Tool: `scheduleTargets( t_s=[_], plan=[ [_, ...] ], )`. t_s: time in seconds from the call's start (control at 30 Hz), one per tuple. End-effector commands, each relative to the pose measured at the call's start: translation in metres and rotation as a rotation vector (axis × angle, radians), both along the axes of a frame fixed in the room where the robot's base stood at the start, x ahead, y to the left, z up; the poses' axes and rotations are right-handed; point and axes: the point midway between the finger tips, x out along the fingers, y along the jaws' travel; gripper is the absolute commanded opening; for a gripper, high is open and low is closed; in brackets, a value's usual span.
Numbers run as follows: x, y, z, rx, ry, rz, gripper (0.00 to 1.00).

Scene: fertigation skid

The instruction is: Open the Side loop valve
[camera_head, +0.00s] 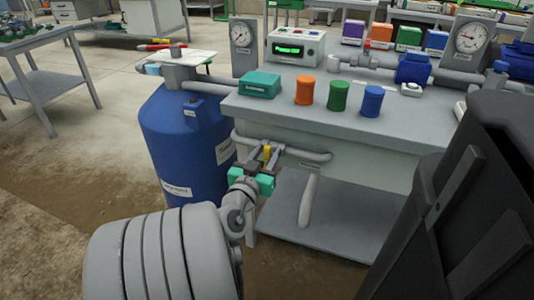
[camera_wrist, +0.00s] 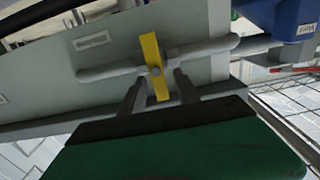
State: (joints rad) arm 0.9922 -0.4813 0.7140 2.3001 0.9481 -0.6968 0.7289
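The Side loop valve has a yellow lever handle (camera_wrist: 152,52) on a grey pipe (camera_wrist: 205,50) along the bench's side panel. In the wrist view the handle lies crosswise to the pipe. In the head view only a small yellow part of the handle (camera_head: 267,152) shows, behind my gripper (camera_head: 262,163). In the wrist view the two dark fingers of my gripper (camera_wrist: 159,80) stand apart, one on each side of the handle's lower end. Gaps show between the handle and both fingers, so the gripper looks open around it without gripping. The valve's label text is unreadable.
A blue tank (camera_head: 185,145) stands close left of the valve. The grey bench (camera_head: 330,125) above holds gauges, a green-lit controller (camera_head: 295,48), a teal box (camera_head: 260,84) and orange, green and blue containers. A lower shelf (camera_head: 320,225) juts out below. Open floor lies left.

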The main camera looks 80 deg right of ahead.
Motion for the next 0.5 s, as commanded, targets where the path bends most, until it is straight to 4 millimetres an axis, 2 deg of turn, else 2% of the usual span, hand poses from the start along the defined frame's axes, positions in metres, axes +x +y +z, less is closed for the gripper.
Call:
scheduleTargets(
  t_s=[0.3,0.5],
  plan=[
    [-0.0005,-0.006,0.0001,0.0,0.0,0.001,0.37],
    [-0.0003,-0.0058,0.0,0.0,0.0,0.001,0.21]
  ],
)
